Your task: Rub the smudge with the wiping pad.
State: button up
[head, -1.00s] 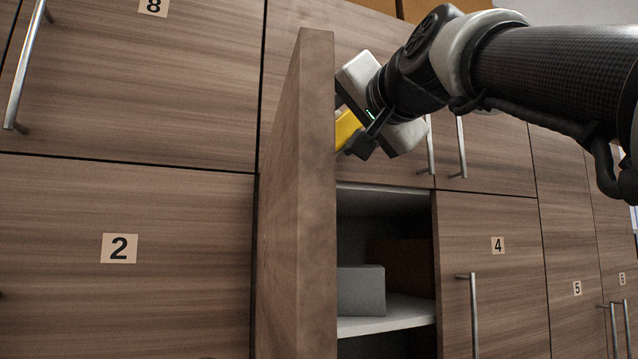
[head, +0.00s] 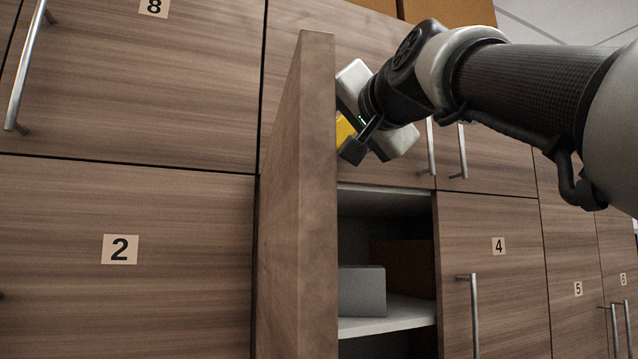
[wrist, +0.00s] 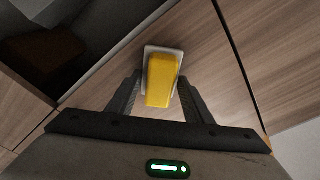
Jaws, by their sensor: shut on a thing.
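The wiping pad (wrist: 162,80) has a yellow grip on a white base. My gripper (wrist: 158,92) is shut on the yellow grip in the wrist view, with a dark finger on each side. In the head view a bit of yellow pad (head: 344,130) shows beside my gripper (head: 354,143), behind the edge of the open cabinet door (head: 318,200). The white base lies over or against a wood-grain surface (wrist: 205,55); I cannot tell if it touches. I see no smudge in either view.
Below my gripper, the open cabinet holds a grey box (head: 362,291) on a white shelf (head: 395,315). The opened door stands left of my arm. Closed doors with bar handles, including door 4 (head: 515,270), lie to the right.

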jog(key=shift+w, duration=0.1)
jog(key=d, duration=0.1)
jog(key=w+d, duration=0.1)
jog(key=d, duration=0.1)
jog(key=shift+w+d+b, duration=0.25)
jog(key=shift+d+b, duration=0.05)
jog(key=shift+b, duration=0.05)
jog(key=shift+a, duration=0.1)
jog(key=shift+s+a+p, duration=0.2)
jog(key=shift+s+a, duration=0.15)
jog(key=shift+a, duration=0.55)
jog(key=shift+s+a+p, duration=0.15)
jog(key=shift+s+a, duration=0.2)
jog(key=shift+a, duration=0.5)
jog(key=shift+s+d+f+b, duration=0.1)
jog(key=shift+s+f+b, duration=0.05)
jog(key=shift+s+b, duration=0.25)
jog(key=shift+d+b+v, duration=0.1)
jog(key=shift+b+v, duration=0.2)
jog(key=shift+v, duration=0.95)
jog(key=shift+d+b+v, duration=0.15)
jog(key=shift+b+v, duration=0.1)
jog(key=shift+v, duration=1)
